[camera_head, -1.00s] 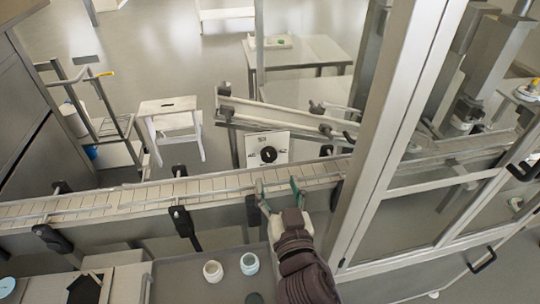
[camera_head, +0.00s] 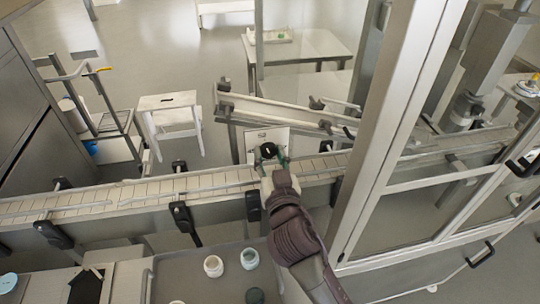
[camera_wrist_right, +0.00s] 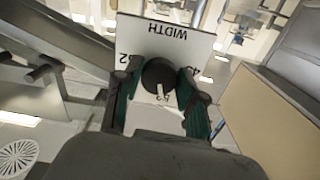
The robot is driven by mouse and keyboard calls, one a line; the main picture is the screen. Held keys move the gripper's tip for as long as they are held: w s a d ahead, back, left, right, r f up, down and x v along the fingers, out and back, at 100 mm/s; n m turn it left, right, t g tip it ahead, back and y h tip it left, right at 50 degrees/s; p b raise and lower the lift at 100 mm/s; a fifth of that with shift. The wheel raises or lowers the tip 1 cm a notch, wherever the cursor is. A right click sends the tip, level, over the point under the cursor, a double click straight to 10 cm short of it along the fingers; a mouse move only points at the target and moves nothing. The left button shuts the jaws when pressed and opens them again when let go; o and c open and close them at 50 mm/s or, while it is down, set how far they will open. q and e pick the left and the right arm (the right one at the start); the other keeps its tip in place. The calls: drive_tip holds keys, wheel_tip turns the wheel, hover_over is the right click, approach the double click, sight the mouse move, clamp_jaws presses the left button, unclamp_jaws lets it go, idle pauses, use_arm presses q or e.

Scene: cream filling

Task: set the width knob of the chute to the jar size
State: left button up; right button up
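The width knob (camera_wrist_right: 158,75) is a round black dial on a white plate (camera_wrist_right: 190,45) marked WIDTH, seen upside down in the right wrist view. Its white pointer points toward the bottom of that view, at a number partly hidden and hard to read. Other numbers sit left and right of the knob, partly covered by my fingers. In the head view the knob (camera_head: 268,150) is beside the chute (camera_head: 280,113). My right gripper (camera_wrist_right: 160,72) is open, its green-padded fingers on either side of the knob, with slight gaps seeming to show. My left gripper is not in view.
A conveyor (camera_head: 150,192) with rails runs across below the plate. A framed glass enclosure (camera_head: 375,140) rises close on the right.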

drive_tip(key=c, duration=0.5)
drive_tip(key=shift+c, duration=0.2)
drive_tip(key=shift+n, duration=0.3)
drive_tip(key=n+p, duration=0.1)
drive_tip(key=n, duration=0.2)
drive_tip(key=shift+d, duration=0.1)
drive_tip(key=n+p, duration=0.2)
drive_tip(key=n, duration=0.3)
drive_tip(key=shift+r, duration=0.1)
drive_tip(key=n+p, duration=0.1)
drive_tip(key=n, duration=0.3)
drive_tip(key=shift+n+p, duration=0.3)
drive_tip(key=shift+d+n+p, duration=0.1)
drive_tip(key=shift+n+p, duration=0.5)
drive_tip(key=shift+n, duration=1.2)
